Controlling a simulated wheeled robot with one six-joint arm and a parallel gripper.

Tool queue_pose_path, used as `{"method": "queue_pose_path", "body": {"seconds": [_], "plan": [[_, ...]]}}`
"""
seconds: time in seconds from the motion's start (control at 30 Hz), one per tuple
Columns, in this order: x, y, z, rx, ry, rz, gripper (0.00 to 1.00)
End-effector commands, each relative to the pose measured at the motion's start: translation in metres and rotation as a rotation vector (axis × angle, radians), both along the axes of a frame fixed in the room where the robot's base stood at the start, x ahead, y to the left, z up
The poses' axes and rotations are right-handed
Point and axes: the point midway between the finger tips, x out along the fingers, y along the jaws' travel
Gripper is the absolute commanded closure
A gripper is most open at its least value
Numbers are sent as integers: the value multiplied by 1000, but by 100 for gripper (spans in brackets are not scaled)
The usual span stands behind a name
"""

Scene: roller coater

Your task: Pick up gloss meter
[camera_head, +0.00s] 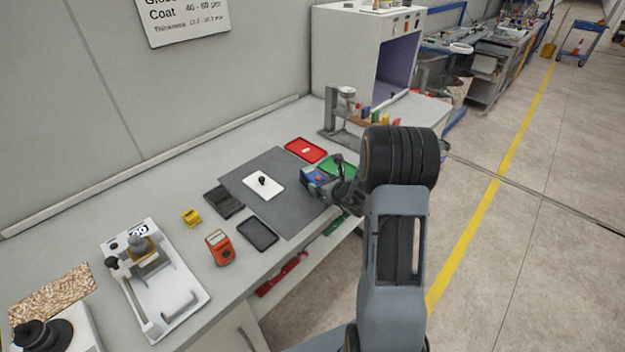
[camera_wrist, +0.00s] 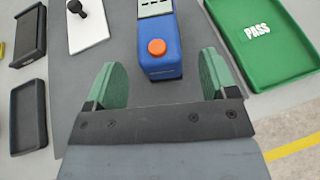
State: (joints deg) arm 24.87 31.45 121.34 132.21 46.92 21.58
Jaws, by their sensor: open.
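The gloss meter looks to be the blue block with an orange button and a pale display, lying on the dark grey mat. It shows in the wrist view (camera_wrist: 160,62) at top centre and in the head view (camera_head: 312,176), partly hidden by my gripper. My gripper (camera_wrist: 161,80) is open and empty, its two green pads left and right of the blue block's near end in the picture. Gaps show on both sides, and nothing is gripped. In the head view my gripper (camera_head: 332,186) is at the mat's right edge; its height above the mat is unclear.
A green PASS tray (camera_wrist: 280,35) lies close on the right. A white panel with a black knob (camera_head: 263,185), dark trays (camera_head: 257,233) and an orange meter (camera_head: 219,247) lie left. A red tray (camera_head: 305,149) and a grey stand (camera_head: 332,120) are behind.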

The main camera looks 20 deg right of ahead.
Motion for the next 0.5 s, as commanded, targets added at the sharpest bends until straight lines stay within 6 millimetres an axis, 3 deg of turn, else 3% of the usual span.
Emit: {"method": "queue_pose_path", "body": {"seconds": [0.17, 0.5], "plan": [[7, 2, -3, 0, 1, 2, 21], [43, 9, -18, -1, 1, 4, 21]]}}
